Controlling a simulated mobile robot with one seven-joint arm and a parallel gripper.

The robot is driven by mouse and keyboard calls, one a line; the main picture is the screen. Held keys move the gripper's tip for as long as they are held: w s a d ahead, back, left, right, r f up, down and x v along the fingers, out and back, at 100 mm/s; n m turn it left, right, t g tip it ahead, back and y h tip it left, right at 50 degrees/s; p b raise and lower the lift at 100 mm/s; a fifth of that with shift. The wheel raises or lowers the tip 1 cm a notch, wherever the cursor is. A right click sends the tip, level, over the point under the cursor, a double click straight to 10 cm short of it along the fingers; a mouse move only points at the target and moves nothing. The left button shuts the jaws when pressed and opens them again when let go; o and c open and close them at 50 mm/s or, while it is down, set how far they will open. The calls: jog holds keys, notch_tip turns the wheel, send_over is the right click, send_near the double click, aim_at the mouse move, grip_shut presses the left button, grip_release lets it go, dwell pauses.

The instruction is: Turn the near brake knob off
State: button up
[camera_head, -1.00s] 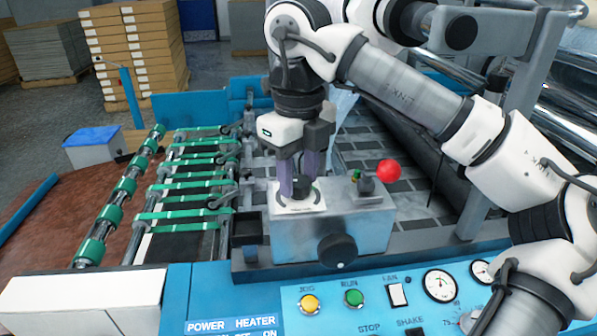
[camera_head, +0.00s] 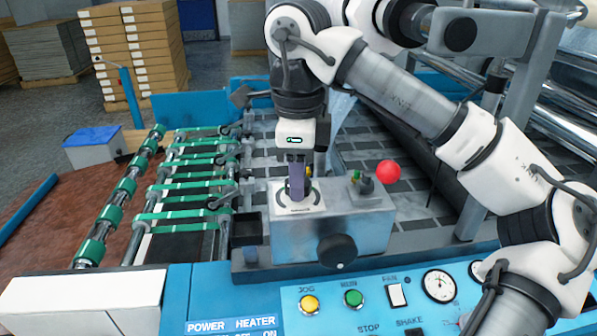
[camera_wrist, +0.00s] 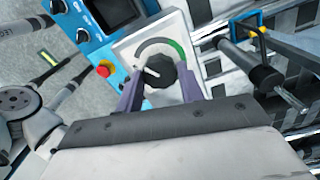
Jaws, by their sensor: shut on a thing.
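The brake knob (camera_wrist: 162,82) is black with a white pointer and sits on a white dial plate (camera_wrist: 126,47). The dial's arc is grey at left and green at right in the wrist view; the pointer points up-left, towards the grey side. My gripper (camera_wrist: 160,92) has its purple fingers on both sides of the knob and is shut on it. In the head view my gripper (camera_head: 298,194) points straight down onto the white plate (camera_head: 309,205) on the metal box (camera_head: 290,236). There the fingers appear edge-on and largely hide the knob.
A red ball (camera_head: 388,171) on a small lever stands right of the plate. A larger black knob (camera_head: 338,250) is on the box's front. The blue panel (camera_head: 240,295) with buttons and gauges lies in front; green-banded rollers (camera_head: 185,190) are at left.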

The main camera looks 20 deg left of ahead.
dwell(0.5)
jog(key=o, duration=1)
notch_tip(320, 180, up, 14)
jog(key=p, duration=0.2)
jog(key=shift+p, duration=0.35)
jog(key=shift+s+f, duration=0.1)
jog(key=shift+f, duration=0.1)
